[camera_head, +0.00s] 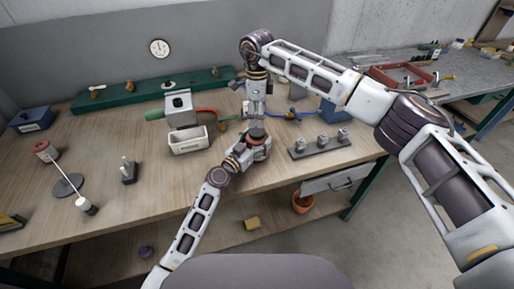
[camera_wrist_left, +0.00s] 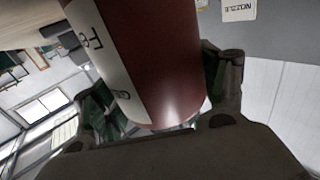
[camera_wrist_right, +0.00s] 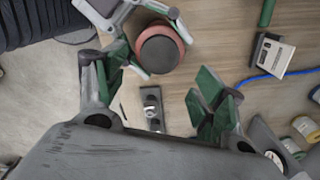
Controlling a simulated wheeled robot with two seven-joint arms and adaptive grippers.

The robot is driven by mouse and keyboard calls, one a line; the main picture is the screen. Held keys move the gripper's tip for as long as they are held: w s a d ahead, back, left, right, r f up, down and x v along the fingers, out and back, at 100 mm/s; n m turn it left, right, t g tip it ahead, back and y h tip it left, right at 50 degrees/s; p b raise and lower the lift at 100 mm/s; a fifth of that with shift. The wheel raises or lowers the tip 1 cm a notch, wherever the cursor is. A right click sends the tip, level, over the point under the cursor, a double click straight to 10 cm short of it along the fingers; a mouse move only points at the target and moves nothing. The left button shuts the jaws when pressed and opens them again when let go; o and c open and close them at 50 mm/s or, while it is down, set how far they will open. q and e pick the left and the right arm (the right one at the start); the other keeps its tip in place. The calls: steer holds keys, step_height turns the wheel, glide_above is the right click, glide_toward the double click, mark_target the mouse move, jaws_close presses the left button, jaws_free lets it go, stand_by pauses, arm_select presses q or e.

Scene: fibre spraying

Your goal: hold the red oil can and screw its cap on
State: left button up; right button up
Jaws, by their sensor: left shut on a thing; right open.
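The red oil can (camera_wrist_left: 155,60), with a white label, stands large between the fingers of my left gripper (camera_wrist_left: 160,110), which is shut on it. In the head view the left gripper (camera_head: 257,147) holds the can above the bench's front part, mostly hidden by the gripper. In the right wrist view the can shows from above as a round dark top (camera_wrist_right: 159,50) with a reddish rim. I cannot tell whether that dark top is a separate cap. My right gripper (camera_wrist_right: 160,90) is open and empty, pointing down above the can.
A white tray (camera_head: 188,146) and grey box stand left of the grippers. A dark block with several metal pieces (camera_head: 320,146) lies to the right.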

mark_target(257, 131)
steer(key=shift+f, duration=3.35)
steer(key=c, duration=1)
steer(key=shift+c, duration=0.2)
steer(key=shift+m, duration=0.4)
steer(key=m, duration=0.3)
steer(key=shift+m, duration=0.3)
steer(key=m, duration=0.3)
steer(key=shift+m, duration=0.4)
steer(key=o, duration=1.1)
